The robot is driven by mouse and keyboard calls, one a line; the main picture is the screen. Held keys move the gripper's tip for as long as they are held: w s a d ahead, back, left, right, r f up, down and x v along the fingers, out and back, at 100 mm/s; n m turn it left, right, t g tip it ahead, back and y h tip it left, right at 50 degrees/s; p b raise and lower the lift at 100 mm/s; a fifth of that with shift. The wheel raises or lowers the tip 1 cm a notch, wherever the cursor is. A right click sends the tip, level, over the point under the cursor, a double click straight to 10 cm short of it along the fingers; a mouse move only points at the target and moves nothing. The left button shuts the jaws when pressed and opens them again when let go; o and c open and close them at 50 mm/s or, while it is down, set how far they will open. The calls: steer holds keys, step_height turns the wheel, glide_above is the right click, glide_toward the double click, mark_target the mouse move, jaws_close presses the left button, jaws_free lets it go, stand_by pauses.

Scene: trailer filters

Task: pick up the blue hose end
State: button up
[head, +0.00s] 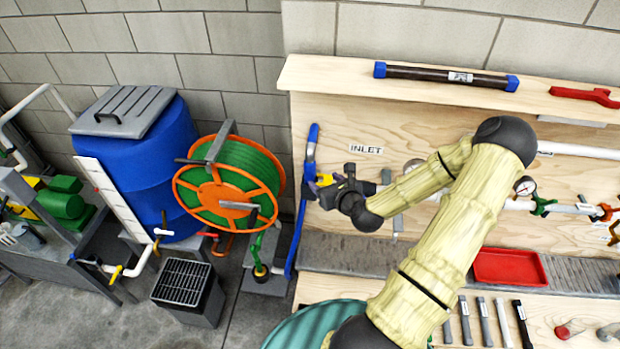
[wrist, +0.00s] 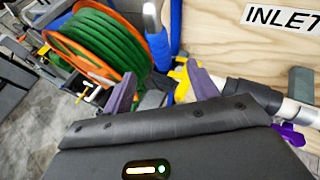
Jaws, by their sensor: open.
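My gripper is open and holds nothing. I cannot tell whether a finger touches the hose.
A green hose reel with an orange rim (head: 228,185) stands left of the blue hose, beside a blue barrel (head: 145,165). The INLET label (head: 366,149) and white piping (head: 520,204) are on the board to the right. A red tray (head: 510,267) lies on the bench.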

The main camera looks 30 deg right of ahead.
mark_target(312, 169)
steer(key=b+x, duration=0.1)
steer(key=x, duration=0.4)
steer(key=shift+w+f+b, duration=0.15)
steer(key=shift+w+b, duration=0.2)
steer(key=shift+b, duration=0.05)
steer(key=shift+w, duration=0.15)
steer(key=shift+r+b+x, duration=0.15)
steer(key=shift+b+x, duration=0.2)
steer(key=shift+x, duration=1)
steer(key=shift+r+b+x, duration=0.15)
steer(key=shift+b+x, duration=0.2)
steer(key=shift+x, duration=0.95)
steer(key=shift+w, duration=0.1)
steer(key=c, duration=1.1)
steer(key=shift+r, duration=0.1)
steer(key=shift+c, duration=0.2)
